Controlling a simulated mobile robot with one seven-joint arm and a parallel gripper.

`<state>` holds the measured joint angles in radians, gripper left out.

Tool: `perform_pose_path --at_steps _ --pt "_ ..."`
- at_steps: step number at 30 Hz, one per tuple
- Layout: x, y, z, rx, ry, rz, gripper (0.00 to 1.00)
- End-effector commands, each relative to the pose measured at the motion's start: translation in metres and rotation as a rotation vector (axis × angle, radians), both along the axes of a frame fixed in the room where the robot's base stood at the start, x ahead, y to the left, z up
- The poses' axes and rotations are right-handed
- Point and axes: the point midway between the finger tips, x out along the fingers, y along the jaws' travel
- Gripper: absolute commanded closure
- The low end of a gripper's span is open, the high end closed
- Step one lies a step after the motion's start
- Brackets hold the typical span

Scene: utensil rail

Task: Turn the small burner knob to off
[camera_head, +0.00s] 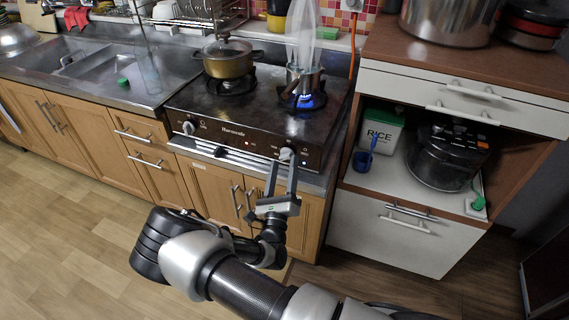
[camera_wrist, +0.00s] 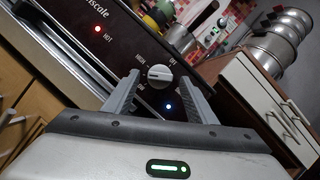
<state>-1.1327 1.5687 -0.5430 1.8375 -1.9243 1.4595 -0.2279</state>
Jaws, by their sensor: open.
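The small burner knob (camera_wrist: 158,75) is a round light-coloured dial on the dark front panel of the stove (camera_head: 240,120), with HIGH and OFF printed around it in the wrist view. In the head view the knob (camera_head: 287,154) is at the right of the panel. My gripper (camera_wrist: 160,88) is open, its two grey fingers pointing at the panel on either side of the knob. In the head view my gripper (camera_head: 283,165) is just below and in front of it. I cannot tell whether a finger touches the knob. A blue flame (camera_head: 303,101) burns under the small pot (camera_head: 303,80).
A second knob (camera_head: 188,128) is at the panel's left. A lidded gold pot (camera_head: 228,60) stands on the left burner. A red light (camera_wrist: 98,29) marked HOT and a blue-white light (camera_wrist: 168,106) glow on the panel. The white cabinet (camera_head: 395,225) stands to the right.

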Motion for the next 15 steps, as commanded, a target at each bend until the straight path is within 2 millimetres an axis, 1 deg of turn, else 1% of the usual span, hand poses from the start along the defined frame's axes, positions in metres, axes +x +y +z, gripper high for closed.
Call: perform_pose_path --at_steps 1,3,6,14,15 --pt "0.006 -0.001 0.002 0.001 -0.002 -0.002 0.48" --pt "0.012 -0.001 0.004 0.002 -0.001 -0.001 0.48" --pt "0.017 -0.002 0.006 0.001 -0.001 0.0 0.48" --pt "0.018 -0.002 0.006 0.001 -0.001 0.0 0.48" --pt "0.018 -0.002 0.006 0.001 -0.001 0.0 0.5"
